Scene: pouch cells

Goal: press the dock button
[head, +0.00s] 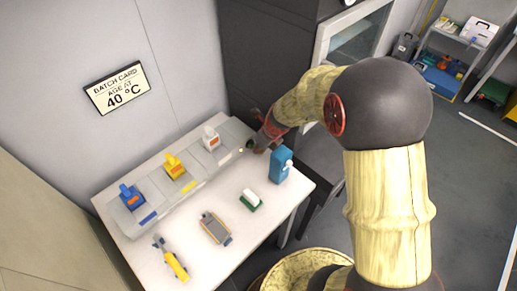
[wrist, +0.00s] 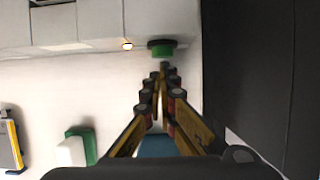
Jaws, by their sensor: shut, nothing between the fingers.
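The dock (head: 226,133) is a long grey block along the back of the white table. It holds a blue, a yellow and a white-and-orange item. Its button (wrist: 162,48) is a green disc with a dark rim on the dock's front, near the right end. In the head view my gripper (head: 253,146) is at that right end, and the arm hides part of this area. In the wrist view my gripper (wrist: 162,70) is shut and empty, its tips pointing at the button's lower edge. I cannot tell if they touch it.
A small lit lamp (wrist: 127,44) is left of the button. A green-and-white block (head: 250,199), a grey device (head: 215,228) and a yellow tool (head: 175,263) lie on the table (head: 195,205). A dark cabinet (head: 262,60) stands behind.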

